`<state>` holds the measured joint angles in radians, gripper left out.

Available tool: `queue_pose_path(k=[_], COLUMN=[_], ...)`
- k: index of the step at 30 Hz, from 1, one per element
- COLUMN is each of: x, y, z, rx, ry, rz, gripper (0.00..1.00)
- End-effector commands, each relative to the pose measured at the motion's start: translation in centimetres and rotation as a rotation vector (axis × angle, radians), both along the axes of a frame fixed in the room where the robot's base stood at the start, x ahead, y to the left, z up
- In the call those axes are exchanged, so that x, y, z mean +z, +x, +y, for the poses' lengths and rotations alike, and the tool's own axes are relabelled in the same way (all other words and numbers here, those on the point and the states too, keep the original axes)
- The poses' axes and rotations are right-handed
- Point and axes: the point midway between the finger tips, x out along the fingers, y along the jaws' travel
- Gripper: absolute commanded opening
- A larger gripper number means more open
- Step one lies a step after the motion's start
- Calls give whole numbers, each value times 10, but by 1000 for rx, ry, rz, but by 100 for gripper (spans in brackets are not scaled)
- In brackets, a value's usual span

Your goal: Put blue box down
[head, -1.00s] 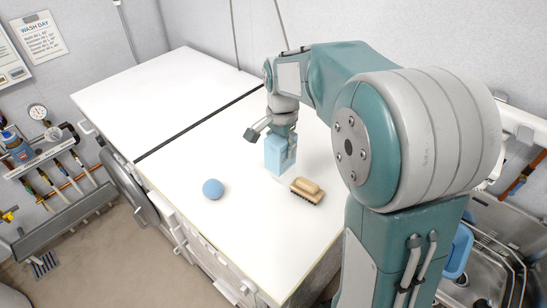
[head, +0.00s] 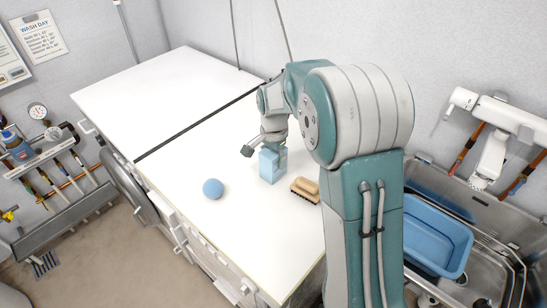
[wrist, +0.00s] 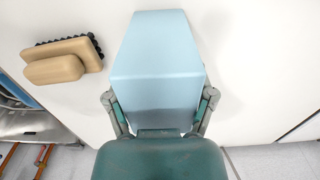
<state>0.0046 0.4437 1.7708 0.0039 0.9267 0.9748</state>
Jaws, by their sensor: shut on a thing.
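The light blue box (head: 268,166) is upright at the white worktop in the head view, between the blue ball and the brush. I cannot tell whether its base touches the worktop. My gripper (head: 268,149) is shut on the box from above. In the wrist view the box (wrist: 157,60) fills the middle, with the fingers of my gripper (wrist: 160,108) on either side of it. The far side of the box is hidden.
A blue ball (head: 213,188) lies left of the box and a wooden brush (head: 306,189) lies to its right. The white worktop (head: 245,235) is clear in front. A blue basin (head: 437,240) sits in the metal sink at right.

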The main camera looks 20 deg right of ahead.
Motion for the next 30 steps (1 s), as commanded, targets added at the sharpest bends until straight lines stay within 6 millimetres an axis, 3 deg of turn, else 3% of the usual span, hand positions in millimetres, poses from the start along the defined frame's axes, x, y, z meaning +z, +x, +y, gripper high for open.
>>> queue_pose_path(k=[1,3,18,23,30], x=[-1,-1,4,29,80], y=[0,0,0,0,1], z=[0,0,0,0,0], rx=[0,0,0,0,0], ry=[0,-1,0,0,0], rz=[1,1,-1,-4,-4], gripper=[75,100,100,100,100])
